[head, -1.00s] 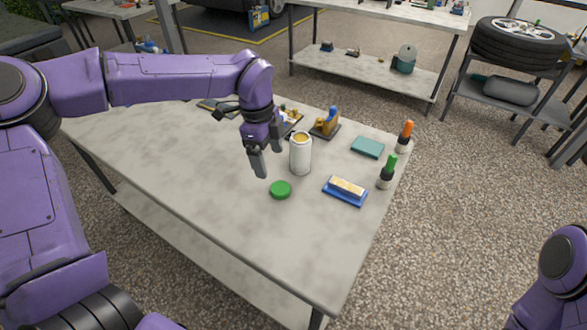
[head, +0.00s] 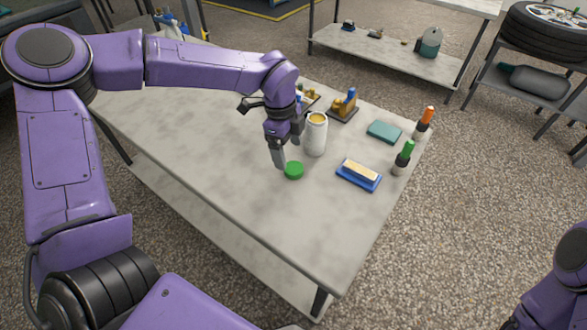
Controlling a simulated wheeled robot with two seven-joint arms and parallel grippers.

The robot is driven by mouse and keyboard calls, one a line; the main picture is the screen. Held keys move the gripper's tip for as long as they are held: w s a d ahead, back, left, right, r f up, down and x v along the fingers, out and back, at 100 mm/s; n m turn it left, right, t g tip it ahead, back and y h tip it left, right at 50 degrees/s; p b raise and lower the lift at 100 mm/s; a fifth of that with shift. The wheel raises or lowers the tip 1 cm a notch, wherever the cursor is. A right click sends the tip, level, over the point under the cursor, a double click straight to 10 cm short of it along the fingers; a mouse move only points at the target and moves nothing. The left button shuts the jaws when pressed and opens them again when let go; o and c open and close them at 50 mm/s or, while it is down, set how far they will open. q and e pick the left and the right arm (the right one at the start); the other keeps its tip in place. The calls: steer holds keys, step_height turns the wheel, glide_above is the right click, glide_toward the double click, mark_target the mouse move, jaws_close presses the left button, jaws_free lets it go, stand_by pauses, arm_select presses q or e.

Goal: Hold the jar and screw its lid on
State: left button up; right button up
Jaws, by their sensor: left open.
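A white jar (head: 314,138) stands upright on the table, its open top showing a yellowish inside. A green lid (head: 294,171) lies flat on the table in front of the jar, apart from it. My left gripper (head: 287,151) points down just left of the jar and behind the lid. It is open and empty, with one finger close to the lid's left edge in the picture; I cannot tell whether it touches. My right gripper is out of view; only part of the right arm shows at bottom right.
On the grey table (head: 225,185), a blue-based brush or block (head: 359,175), a teal pad (head: 384,132), a green-topped bottle (head: 403,158) and an orange-topped bottle (head: 424,122) stand right of the jar. The table's front is clear.

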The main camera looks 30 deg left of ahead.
mark_target(294, 168)
arm_select(q)
steer(key=shift+d+f, duration=0.1)
steer(key=f, duration=0.2)
steer(key=d+f, duration=0.1)
steer(key=f, duration=0.2)
steer(key=shift+d+p, duration=0.2)
steer(key=shift+p, duration=0.1)
steer(key=shift+r, duration=0.1)
steer(key=c, duration=1.1)
